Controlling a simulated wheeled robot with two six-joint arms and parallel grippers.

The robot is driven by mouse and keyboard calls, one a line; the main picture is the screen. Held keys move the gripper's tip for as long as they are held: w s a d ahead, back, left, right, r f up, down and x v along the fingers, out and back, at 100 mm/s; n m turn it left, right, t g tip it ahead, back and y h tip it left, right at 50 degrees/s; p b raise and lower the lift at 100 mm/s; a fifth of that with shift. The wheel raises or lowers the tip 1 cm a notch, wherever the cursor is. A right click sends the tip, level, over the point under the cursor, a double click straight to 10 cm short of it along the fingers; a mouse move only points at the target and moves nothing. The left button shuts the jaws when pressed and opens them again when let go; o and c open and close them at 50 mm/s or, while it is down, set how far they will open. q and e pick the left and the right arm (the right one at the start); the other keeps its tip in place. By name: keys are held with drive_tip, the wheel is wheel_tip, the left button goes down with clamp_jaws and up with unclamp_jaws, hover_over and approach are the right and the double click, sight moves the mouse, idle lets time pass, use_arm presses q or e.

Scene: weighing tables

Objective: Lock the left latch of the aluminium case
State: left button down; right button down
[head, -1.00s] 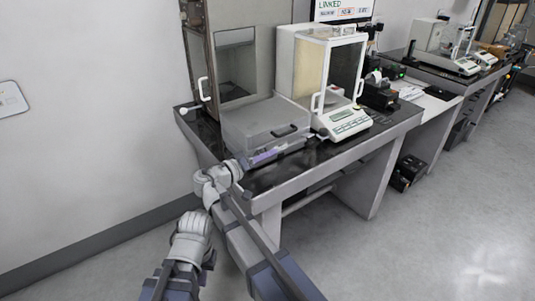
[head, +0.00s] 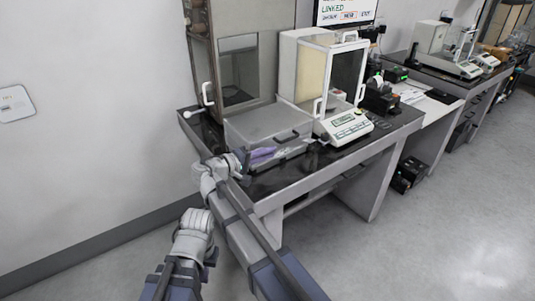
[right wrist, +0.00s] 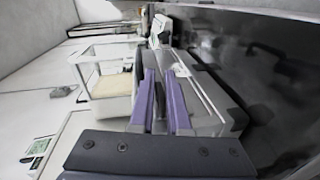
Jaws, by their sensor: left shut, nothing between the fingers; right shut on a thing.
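The grey aluminium case (head: 262,122) lies shut on the dark table, with a black handle (head: 287,135) at its front. My right gripper (head: 262,155) is at the left part of the case front, its purple fingers pointing right along it. In the right wrist view the two fingers (right wrist: 160,105) are closed on a small dark part beside the case (right wrist: 205,100). It appears to be the left latch, mostly hidden by the fingers. My left gripper (head: 195,218) is low in front of the table, away from the case; its fingertips are hidden.
A balance (head: 345,124) with a glass draft shield stands right of the case. A cabinet with a window (head: 238,70) stands behind it. The dark table (head: 275,180) has a narrow free strip before the case. Black devices stand further right.

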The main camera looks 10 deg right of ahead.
drive_tip(key=shift+w+r, duration=0.1)
idle(0.3)
drive_tip(key=c, duration=0.9)
unclamp_jaws()
use_arm(q)
drive_tip(key=shift+a+r, duration=0.1)
